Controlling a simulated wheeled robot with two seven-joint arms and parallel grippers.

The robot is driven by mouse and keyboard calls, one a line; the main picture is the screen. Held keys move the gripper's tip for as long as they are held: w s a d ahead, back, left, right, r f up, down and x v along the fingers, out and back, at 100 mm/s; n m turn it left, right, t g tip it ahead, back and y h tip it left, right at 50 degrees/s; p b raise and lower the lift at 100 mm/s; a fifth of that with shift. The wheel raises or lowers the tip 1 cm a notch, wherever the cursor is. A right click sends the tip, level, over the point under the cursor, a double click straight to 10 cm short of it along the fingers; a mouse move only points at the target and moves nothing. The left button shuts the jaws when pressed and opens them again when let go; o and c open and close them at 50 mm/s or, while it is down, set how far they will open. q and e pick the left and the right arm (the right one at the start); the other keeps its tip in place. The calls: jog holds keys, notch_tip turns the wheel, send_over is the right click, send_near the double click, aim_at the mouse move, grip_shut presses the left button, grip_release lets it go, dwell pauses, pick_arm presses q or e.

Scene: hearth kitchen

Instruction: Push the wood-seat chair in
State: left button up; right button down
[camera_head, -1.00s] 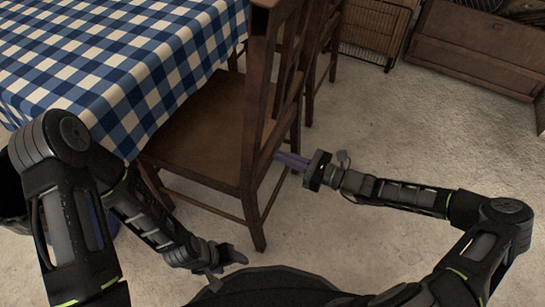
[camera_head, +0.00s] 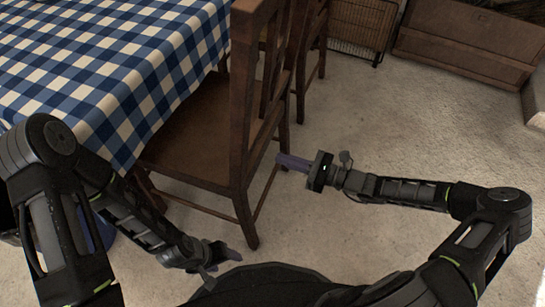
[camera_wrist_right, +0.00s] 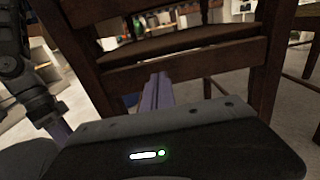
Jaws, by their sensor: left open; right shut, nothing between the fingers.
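The wood-seat chair (camera_head: 195,135) stands at the table's near right side, with its front part under the hanging cloth and its back (camera_head: 246,90) toward the right. The table (camera_head: 100,70) wears a blue and white checked cloth. My right gripper (camera_head: 280,157) is shut and empty, right of the chair's back, pointing left at it. In the right wrist view its fingers (camera_wrist_right: 158,92) point at the chair's back rails (camera_wrist_right: 190,65); contact cannot be told. My left gripper (camera_head: 232,254) is open, low in front of the chair, apart from it.
Another wooden chair (camera_head: 312,50) stands beyond this one along the table. A wooden cabinet (camera_head: 465,45) and a crate-like unit (camera_head: 360,25) stand at the back right. The pale floor (camera_head: 400,120) to the right is clear.

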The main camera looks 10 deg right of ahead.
jog(key=p+v, duration=0.1)
jog(key=v, duration=0.5)
